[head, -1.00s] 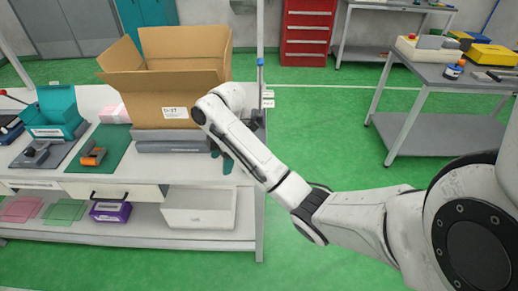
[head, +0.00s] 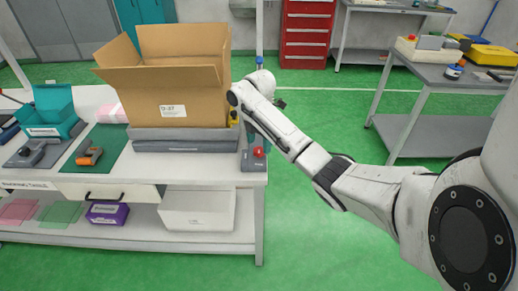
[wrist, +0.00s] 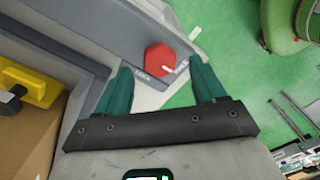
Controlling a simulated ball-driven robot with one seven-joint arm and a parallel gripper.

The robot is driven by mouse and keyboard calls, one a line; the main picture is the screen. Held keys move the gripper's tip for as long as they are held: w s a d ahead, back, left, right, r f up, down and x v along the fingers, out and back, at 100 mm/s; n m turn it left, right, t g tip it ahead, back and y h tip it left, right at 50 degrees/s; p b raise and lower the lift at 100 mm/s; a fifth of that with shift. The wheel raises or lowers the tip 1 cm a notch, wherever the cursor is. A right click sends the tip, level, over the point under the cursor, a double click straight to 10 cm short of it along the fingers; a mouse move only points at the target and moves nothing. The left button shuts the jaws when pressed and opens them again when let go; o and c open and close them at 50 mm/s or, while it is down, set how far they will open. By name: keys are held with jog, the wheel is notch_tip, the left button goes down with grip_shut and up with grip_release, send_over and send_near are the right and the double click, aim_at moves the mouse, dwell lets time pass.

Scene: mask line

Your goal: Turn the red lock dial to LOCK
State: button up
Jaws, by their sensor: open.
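The red lock dial (head: 259,152) sits on a grey block (head: 252,163) at the table's right front corner. In the wrist view the dial (wrist: 158,58) is a red knob with a pale mark on its right side, beside a label that seems to read FREE. A LOCK label is at its lower left. My gripper (wrist: 161,66) has two teal fingers, spread and empty. They appear on either side of the dial in the wrist view; I cannot tell how far above it they are. In the head view my forearm partly hides the gripper.
A large open cardboard box (head: 180,95) stands on grey slabs (head: 180,146) left of the dial. A yellow object (wrist: 35,82) shows beside the box in the wrist view.

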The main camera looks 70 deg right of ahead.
aim_at(259, 153)
jog(key=shift+f, duration=1.3)
jog(key=c, duration=1)
jog(key=shift+c, duration=0.2)
